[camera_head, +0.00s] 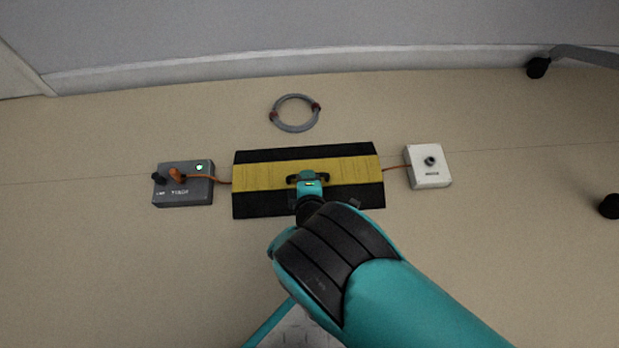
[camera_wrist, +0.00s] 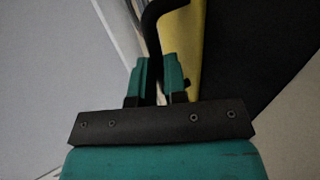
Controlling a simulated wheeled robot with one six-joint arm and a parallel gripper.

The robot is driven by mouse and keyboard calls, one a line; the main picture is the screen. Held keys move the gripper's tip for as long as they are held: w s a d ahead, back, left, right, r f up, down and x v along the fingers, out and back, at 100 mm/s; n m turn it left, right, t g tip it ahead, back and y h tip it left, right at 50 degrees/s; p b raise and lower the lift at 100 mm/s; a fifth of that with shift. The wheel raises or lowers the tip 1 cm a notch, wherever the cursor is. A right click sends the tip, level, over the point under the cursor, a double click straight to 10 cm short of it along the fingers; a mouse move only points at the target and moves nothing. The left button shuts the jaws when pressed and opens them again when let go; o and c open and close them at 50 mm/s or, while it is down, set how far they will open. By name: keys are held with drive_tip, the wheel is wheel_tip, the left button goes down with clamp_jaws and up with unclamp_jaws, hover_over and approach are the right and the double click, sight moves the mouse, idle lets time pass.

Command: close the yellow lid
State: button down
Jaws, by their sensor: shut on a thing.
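The yellow lid (camera_head: 259,176) runs as a band between two black ramps of a floor cable cover (camera_head: 262,208). It looks about level from above; I cannot tell whether it is fully down. A black handle (camera_head: 322,177) stands at the lid's middle. My gripper (camera_head: 309,180) is shut on this handle. In the wrist view, the teal fingers (camera_wrist: 160,82) clasp the black handle (camera_wrist: 152,28), with the yellow lid (camera_wrist: 190,45) just beside them. My arm hides part of the near ramp.
An orange cable runs from a grey box (camera_head: 184,193) at left to the cover, and from it to a white box (camera_head: 429,177) at right. A grey cable coil (camera_head: 279,119) lies behind. Dark casters (camera_head: 538,67) stand at right. Floor in front is mostly clear.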

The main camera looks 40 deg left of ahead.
drive_tip(key=shift+s+d+f, duration=0.35)
drive_tip(key=shift+d+f, duration=0.2)
drive_tip(key=shift+f, duration=0.25)
drive_tip(key=c, duration=1.2)
unclamp_jaws()
drive_tip(key=shift+o, duration=0.2)
drive_tip(key=shift+w+r, duration=0.1)
drive_tip(key=shift+a+r+p, duration=0.1)
drive_tip(key=shift+r+p, duration=0.25)
drive_tip(key=shift+r, duration=0.15)
wheel_tip(320, 180, up, 19)
drive_tip(key=p, duration=1.1)
drive_tip(key=shift+a+r, duration=0.15)
drive_tip(key=shift+r, duration=0.05)
